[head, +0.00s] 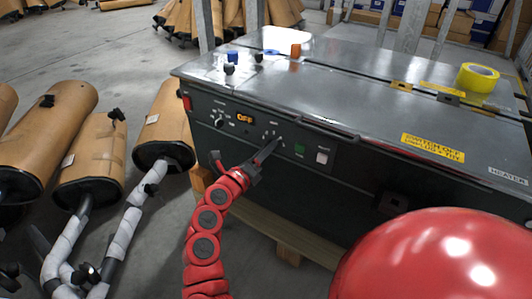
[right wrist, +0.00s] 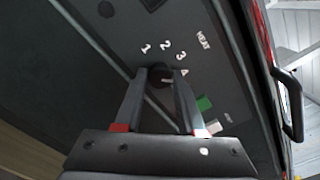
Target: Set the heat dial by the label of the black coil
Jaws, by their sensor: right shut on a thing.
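The heat dial (right wrist: 161,77) is a small dark knob on the dark front panel of a grey machine (head: 350,88). The numbers 1 to 3 and a partly covered 4 curve around it beside the word HEAT. My right gripper (head: 276,142) is shut on the dial; its fingertips also show on either side of the knob in the right wrist view (right wrist: 160,74). I cannot tell which number the dial points to. Small black pieces (head: 229,69) stand on the machine top, too small to identify as the black coil or to read a label. My left gripper is not in view.
The panel has an orange OFF display (head: 244,118), a green button (head: 299,150) and a white switch (head: 322,157). A blue piece (head: 232,57), an orange piece (head: 295,50) and a yellow tape roll (head: 477,77) are on top. Wrapped mufflers (head: 92,165) stand at left.

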